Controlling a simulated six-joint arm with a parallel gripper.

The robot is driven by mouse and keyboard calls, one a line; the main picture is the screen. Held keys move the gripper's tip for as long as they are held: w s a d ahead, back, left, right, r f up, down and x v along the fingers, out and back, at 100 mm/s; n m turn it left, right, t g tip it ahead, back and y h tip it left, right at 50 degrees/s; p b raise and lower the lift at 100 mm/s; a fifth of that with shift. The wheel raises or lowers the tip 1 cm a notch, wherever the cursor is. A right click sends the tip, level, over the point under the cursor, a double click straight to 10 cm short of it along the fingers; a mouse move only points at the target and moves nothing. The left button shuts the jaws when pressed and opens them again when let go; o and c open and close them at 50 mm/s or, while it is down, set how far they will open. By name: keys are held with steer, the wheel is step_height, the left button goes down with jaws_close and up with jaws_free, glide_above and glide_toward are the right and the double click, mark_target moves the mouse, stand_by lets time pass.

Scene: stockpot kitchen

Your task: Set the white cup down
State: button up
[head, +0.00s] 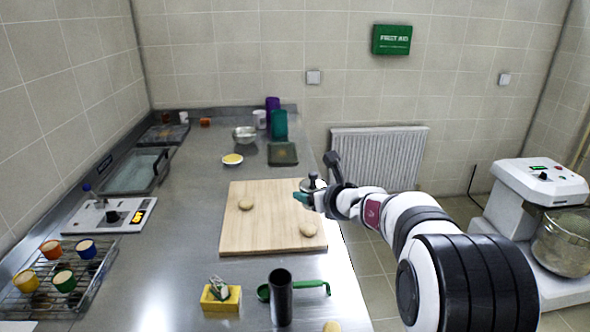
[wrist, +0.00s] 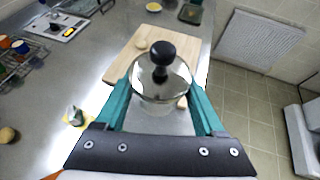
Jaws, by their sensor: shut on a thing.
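A pale body shows below the lid between my teal fingers. In the head view my gripper (head: 303,197) is at the right edge of the wooden board, with the dark knob (head: 312,177) upright; the vessel's underside is hidden. A white cup (head: 260,119) stands at the back of the counter, beside a purple cup (head: 272,108), well away from my gripper.
The wooden board (head: 270,226) carries potato-like lumps. Behind it are a metal bowl (head: 245,133), a small yellow-filled dish (head: 232,159) and a teal container (head: 279,124). A yellow block (head: 221,299) and a dark cylinder (head: 281,299) are in front.

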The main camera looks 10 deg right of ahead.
steer(key=shift+w+d+f+m+t+h, duration=0.2)
steer(key=shift+w+f, duration=1)
steer(key=shift+f, duration=3.5)
steer(key=shift+w+d+f+m+h, duration=0.4)
steer(key=shift+w+f, duration=0.75)
steer(key=shift+f, duration=3.5)
steer(key=shift+w+d+f+m+t+h, duration=0.15)
steer(key=shift+w+f+m+h, duration=0.7)
steer(key=shift+f, duration=3.85)
steer(key=shift+w+f+n+y, duration=0.3)
steer(key=shift+w+n+y, duration=0.05)
steer(key=shift+n, duration=0.1)
steer(key=shift+f, duration=0.1)
